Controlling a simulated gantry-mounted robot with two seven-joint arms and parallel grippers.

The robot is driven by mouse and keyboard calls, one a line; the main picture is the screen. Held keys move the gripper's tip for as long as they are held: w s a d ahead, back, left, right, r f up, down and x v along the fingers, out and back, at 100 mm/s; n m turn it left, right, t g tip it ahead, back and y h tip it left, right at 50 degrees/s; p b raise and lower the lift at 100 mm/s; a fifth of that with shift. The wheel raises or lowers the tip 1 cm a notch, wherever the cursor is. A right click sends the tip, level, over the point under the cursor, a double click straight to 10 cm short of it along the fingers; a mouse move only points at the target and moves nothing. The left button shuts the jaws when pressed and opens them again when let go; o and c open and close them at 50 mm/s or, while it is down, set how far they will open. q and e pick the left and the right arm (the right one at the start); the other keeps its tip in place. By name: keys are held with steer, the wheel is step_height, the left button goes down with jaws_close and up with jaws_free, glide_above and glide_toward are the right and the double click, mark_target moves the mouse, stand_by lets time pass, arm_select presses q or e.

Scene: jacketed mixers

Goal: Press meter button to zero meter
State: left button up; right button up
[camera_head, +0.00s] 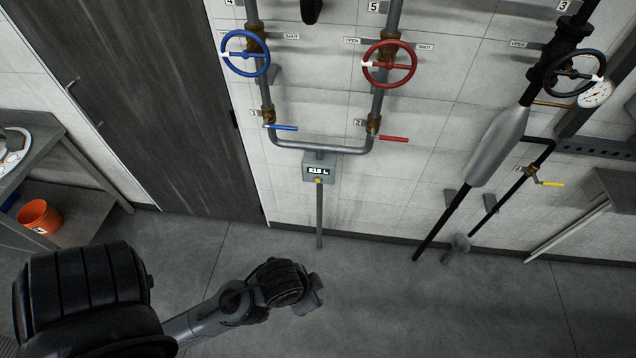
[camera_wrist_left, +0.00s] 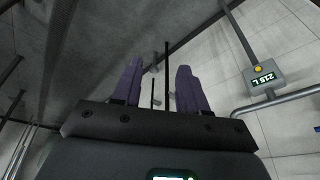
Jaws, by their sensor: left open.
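The meter (camera_head: 319,167) is a small grey box with a lit display, on the pipe below the blue and red valves. Its yellow button (camera_head: 319,181) is under the display. In the left wrist view the meter (camera_wrist_left: 264,82) is at the right, turned over, with the round yellow button (camera_wrist_left: 257,69) clear. My left gripper (camera_head: 316,299) is low over the floor, below the meter in the head view and apart from it. In the left wrist view its two purple fingers (camera_wrist_left: 160,80) are spread with nothing between them. My right gripper is out of view.
Blue handwheel (camera_head: 246,54) and red handwheel (camera_head: 390,64) are above the meter, with a blue lever (camera_head: 284,128) and a red lever (camera_head: 393,139) on the pipes. A thin vertical pipe (camera_head: 319,220) runs below the meter. An orange bucket (camera_head: 39,217) is at left.

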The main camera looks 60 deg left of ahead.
arm_select(q)
jaws_close()
stand_by(1.5)
